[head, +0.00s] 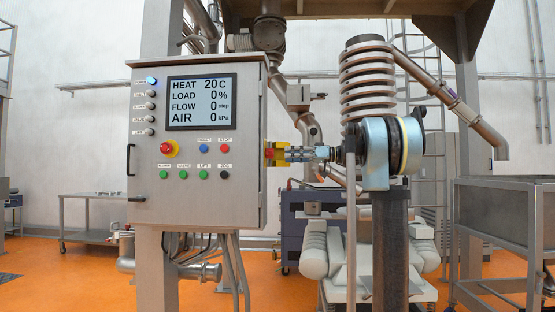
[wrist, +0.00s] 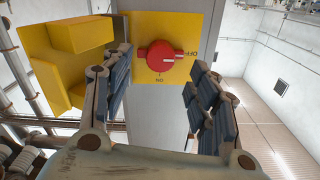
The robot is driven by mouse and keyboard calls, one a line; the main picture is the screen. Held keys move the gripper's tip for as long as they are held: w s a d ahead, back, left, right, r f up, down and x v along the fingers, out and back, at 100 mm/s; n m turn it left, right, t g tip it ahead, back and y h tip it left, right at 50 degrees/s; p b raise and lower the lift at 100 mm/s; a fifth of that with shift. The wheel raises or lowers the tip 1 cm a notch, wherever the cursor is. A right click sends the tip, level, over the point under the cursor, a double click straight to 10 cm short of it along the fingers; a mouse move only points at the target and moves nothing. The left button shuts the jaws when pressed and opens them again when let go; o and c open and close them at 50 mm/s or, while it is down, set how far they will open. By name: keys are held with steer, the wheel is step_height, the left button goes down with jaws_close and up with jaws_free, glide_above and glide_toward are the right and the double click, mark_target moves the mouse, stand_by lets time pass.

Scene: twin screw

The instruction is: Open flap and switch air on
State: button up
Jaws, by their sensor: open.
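The red air knob (wrist: 160,57) sits on a yellow plate (wrist: 207,28) on the grey cabinet's right side. It is uncovered in the wrist view, and its white mark points toward OFF; ON is printed below. A yellow box-like flap (wrist: 82,35) stands open to the left of the knob. My gripper (wrist: 160,75) is open and empty, its fingers spread left and right of the knob, apparently short of it. In the head view my gripper (head: 289,153) is beside the cabinet's right side, where the yellow plate shows only edge-on. The display (head: 201,102) reads AIR 0 kPa.
The control cabinet (head: 145,205) has several buttons and a red rotary switch on its front. Cables and pipes (head: 232,265) hang below it. A metal trough (head: 500,210) stands at the right, and a steel table (head: 95,205) at the back left.

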mark_target(270, 153)
steer(key=a, duration=0.6)
steer(key=shift+w, duration=0.1)
steer(key=c, duration=1.1)
